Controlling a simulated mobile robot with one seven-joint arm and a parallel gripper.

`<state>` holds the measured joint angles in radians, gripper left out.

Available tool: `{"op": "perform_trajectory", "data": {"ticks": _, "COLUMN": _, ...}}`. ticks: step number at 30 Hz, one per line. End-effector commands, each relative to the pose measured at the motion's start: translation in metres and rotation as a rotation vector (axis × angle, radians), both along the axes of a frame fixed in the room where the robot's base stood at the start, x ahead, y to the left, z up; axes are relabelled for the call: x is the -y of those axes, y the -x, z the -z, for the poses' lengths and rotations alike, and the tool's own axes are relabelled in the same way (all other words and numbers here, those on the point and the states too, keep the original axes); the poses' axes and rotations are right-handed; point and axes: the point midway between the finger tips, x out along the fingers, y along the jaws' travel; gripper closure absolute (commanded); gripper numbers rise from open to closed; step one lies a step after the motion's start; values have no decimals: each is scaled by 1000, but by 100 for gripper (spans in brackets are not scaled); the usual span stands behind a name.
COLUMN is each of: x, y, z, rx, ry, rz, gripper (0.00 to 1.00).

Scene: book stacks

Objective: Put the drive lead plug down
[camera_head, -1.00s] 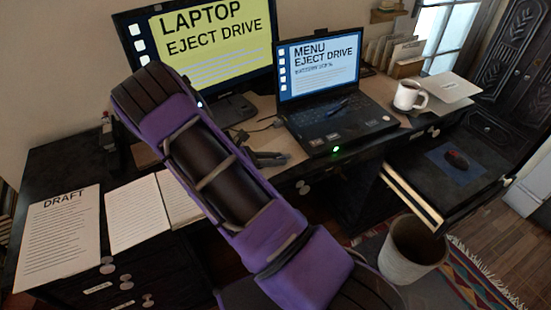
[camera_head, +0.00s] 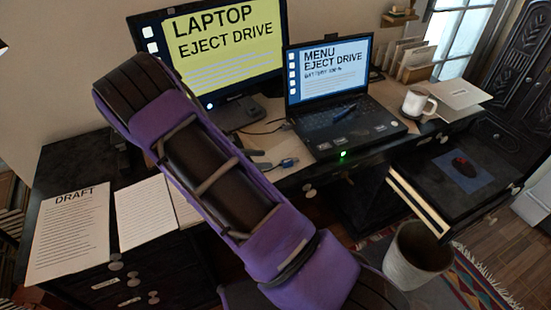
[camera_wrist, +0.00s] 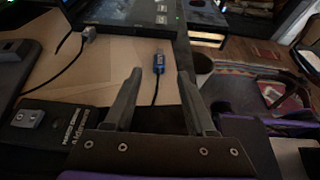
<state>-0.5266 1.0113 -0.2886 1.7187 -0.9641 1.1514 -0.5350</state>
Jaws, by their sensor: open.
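The drive lead plug (camera_wrist: 160,62) is a small blue plug with a pale metal end on a dark cable. It lies on the tan desk surface in the wrist view, near the laptop's edge, and also shows in the head view (camera_head: 289,162) to the left of the laptop. My gripper (camera_wrist: 155,76) is open in the wrist view, its two grey fingers apart on either side of the cable. The plug lies beyond the fingertips, between their lines, and nothing holds it. In the head view my purple arm hides part of the desk.
The open laptop (camera_head: 345,125) has a pen on its keyboard. The monitor (camera_head: 222,50) stands behind. A white mug (camera_head: 418,104) is at the right. A black enclosure (camera_wrist: 68,120) sits at the lower left. Bare desk surrounds the plug.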

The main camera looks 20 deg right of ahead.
Motion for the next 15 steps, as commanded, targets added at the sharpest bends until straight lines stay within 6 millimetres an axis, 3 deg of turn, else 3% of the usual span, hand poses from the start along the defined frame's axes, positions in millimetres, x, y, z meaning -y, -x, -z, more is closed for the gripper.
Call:
{"op": "perform_trajectory", "data": {"ticks": 6, "x": -28, "y": 1, "z": -12, "rx": 1, "ry": -1, "rz": 0, "gripper": 44}}
{"op": "perform_trajectory", "data": {"ticks": 15, "x": -33, "y": 1, "z": -14, "rx": 0, "ry": -1, "rz": 1, "gripper": 44}}
